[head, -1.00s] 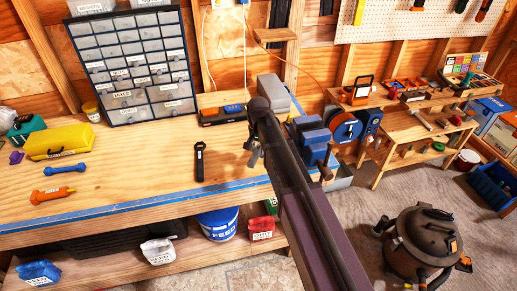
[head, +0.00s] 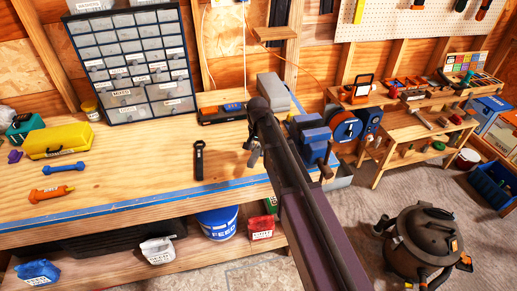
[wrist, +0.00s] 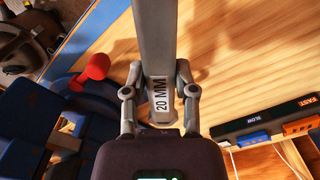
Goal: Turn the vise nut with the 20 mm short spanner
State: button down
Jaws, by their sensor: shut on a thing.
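My gripper (wrist: 160,98) is shut on a grey spanner (wrist: 155,35) marked "20 MM". The spanner's shaft runs up out of the wrist view, so its far end is hidden there. In the head view my gripper (head: 253,157) is over the bench just left of the blue vise (head: 312,140), and my arm hides most of it and the spanner. The vise (wrist: 75,110) also shows at the left of the wrist view. A red knob-like part (wrist: 97,66) shows beside it, apart from the spanner's visible shaft; I cannot tell whether it is the nut.
A black tool (head: 199,160), a blue tool (head: 64,168) and an orange tool (head: 52,193) lie on the bench. A charger (head: 221,113) and a drawer cabinet (head: 133,65) stand at the back. The bench middle is mostly clear. A shop vacuum (head: 425,240) stands on the floor.

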jog(key=shift+f+b, duration=1.5)
jog(key=shift+f, duration=0.05)
jog(key=shift+a, duration=0.1)
dwell(0.8)
jog(key=shift+w+a+m, duration=0.3)
jog(key=shift+a+m, duration=0.2)
jog(key=shift+m, duration=0.25)
jog(key=shift+w+a+m, duration=0.25)
jog(key=shift+a+m, duration=0.2)
jog(key=shift+m, duration=0.3)
jog(key=shift+w+a+m, duration=0.45)
jog(key=shift+m, duration=0.4)
jog(key=shift+w+a+m, duration=0.4)
jog(key=shift+m, duration=0.45)
jog(key=shift+w+a+m, duration=0.35)
jog(key=shift+w+m, duration=0.2)
jog(key=shift+m, duration=0.25)
jog(key=shift+w+a+m, duration=0.3)
jog(key=shift+w+m, duration=0.25)
jog(key=shift+m, duration=0.25)
jog(key=shift+w+a+m, duration=0.15)
jog(key=shift+w+m, duration=0.45)
jog(key=shift+m, duration=0.3)
jog(key=shift+w+a+m, duration=0.1)
jog(key=shift+w+m, duration=0.5)
jog(key=shift+m, duration=0.3)
jog(key=shift+s+n, duration=0.5)
jog(key=shift+n, duration=0.1)
jog(key=shift+r, duration=0.15)
